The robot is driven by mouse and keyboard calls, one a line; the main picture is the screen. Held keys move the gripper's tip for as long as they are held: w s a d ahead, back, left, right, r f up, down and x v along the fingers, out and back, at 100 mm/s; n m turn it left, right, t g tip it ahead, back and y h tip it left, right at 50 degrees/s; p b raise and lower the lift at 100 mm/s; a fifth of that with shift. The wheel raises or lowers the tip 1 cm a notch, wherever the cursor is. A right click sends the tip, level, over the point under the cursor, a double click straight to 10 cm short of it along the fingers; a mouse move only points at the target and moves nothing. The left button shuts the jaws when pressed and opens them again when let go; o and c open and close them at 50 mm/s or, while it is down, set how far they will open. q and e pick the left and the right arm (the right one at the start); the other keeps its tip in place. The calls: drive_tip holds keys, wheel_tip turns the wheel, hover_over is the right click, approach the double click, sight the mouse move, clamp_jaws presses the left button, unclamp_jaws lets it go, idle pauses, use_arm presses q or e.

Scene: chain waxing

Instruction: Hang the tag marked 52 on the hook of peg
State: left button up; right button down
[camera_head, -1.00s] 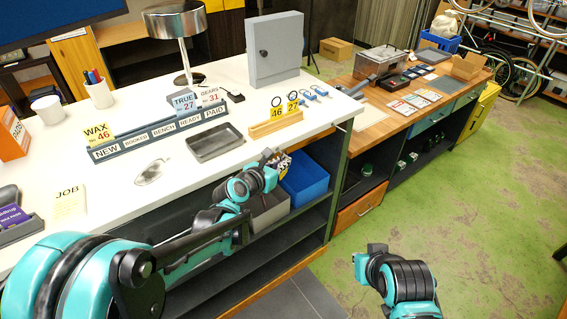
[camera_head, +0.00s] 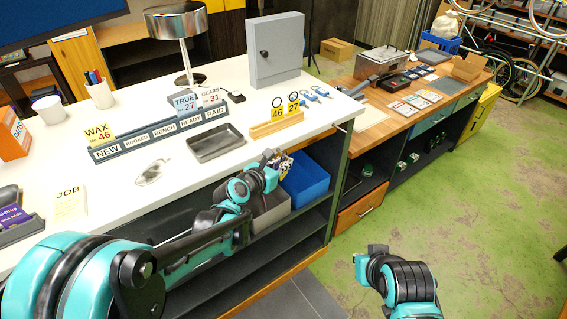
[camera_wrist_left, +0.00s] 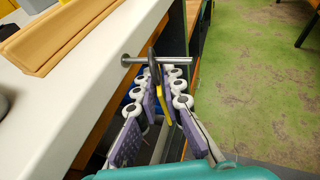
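My left gripper (camera_head: 278,158) is just off the front edge of the white counter, under the wooden tag rack. In the left wrist view its purple-padded fingers (camera_wrist_left: 160,98) converge on a yellow tag (camera_wrist_left: 164,95) seen edge-on, and look shut on it. The tag's number is not readable. Its dark ring (camera_wrist_left: 153,62) stands upright at the metal peg (camera_wrist_left: 137,60), which sticks out beside the counter edge. The ring crosses the peg; I cannot tell for certain that the peg passes through it. My right arm shows at the lower right; its fingers are not visible.
The wooden rack (camera_head: 262,131) on the counter holds yellow tags 46 and 27. Blue-tagged keys (camera_head: 310,96) lie beside it. A grey tray (camera_head: 215,143) and a lettered board (camera_head: 122,146) stand to the left. A blue bin (camera_head: 306,182) is below the counter.

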use_arm(q)
drive_tip(key=o, duration=0.6)
drive_tip(key=shift+c, duration=0.2)
idle(0.7)
drive_tip(key=p+v, duration=0.4)
drive_tip(key=v, duration=0.7)
idle(1.2)
idle(0.4)
